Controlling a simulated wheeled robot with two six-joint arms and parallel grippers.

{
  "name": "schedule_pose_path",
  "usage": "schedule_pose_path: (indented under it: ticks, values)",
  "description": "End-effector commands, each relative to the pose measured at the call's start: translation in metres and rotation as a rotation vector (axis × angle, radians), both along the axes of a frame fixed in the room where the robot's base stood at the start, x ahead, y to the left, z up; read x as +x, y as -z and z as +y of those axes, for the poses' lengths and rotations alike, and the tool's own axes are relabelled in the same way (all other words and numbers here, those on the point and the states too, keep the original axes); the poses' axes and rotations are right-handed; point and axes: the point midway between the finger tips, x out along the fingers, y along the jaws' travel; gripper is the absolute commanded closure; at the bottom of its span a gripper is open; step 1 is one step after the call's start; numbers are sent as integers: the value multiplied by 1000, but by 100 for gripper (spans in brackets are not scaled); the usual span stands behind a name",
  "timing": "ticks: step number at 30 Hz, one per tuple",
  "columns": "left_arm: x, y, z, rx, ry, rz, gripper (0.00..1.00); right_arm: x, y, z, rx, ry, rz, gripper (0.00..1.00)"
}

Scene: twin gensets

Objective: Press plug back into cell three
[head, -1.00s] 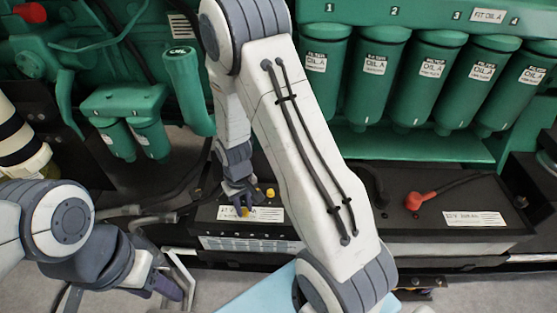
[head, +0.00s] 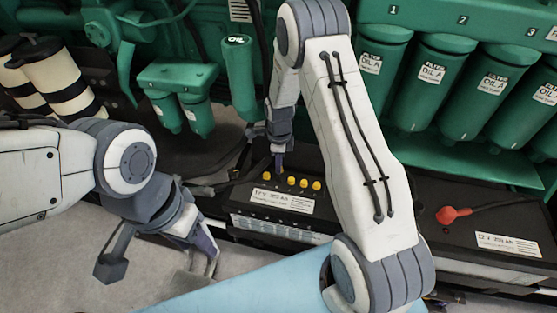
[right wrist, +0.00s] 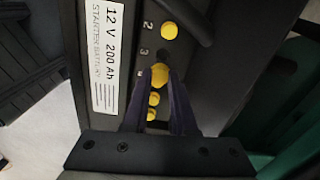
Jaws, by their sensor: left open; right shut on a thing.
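The black battery (head: 283,202) with a white label stands at mid-picture in the head view. Yellow plugs (head: 304,183) sit in a row along its top. My right gripper (head: 279,166) points down at that row, between the leftmost visible plug (head: 266,176) and the others. In the right wrist view its jaws (right wrist: 161,76) are shut on a yellow plug (right wrist: 159,77). A dark, open-looking spot (right wrist: 163,56) lies beside the number 3, just past the held plug. Whether the plug touches the battery I cannot tell. My left gripper (head: 202,243) is open and empty, left of the battery.
Green oil filters (head: 425,85) hang behind at the right, and smaller green canisters (head: 180,110) at the left. A second battery (head: 490,215) with a red terminal cap (head: 453,214) stands at the right. A dark cable (right wrist: 195,20) arches near the plugs.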

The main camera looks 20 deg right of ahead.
Motion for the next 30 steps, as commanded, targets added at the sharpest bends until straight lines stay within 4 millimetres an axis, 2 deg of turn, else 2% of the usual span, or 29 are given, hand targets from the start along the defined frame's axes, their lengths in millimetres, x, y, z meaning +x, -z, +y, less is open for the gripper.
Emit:
schedule_pose_path:
  ticks: [4,11,22,30]
  values:
    - [0,-2,0,0,0,0,50,4,0,-1,0,96,0,100]
    - [0,3,0,0,0,0,50,5,6,-1,0,121,0,100]
    - [0,29,0,0,0,0,50,5,37,-1,0,119,0,100]
    - [0,39,0,0,0,0,50,5,54,-1,0,118,-1,100]
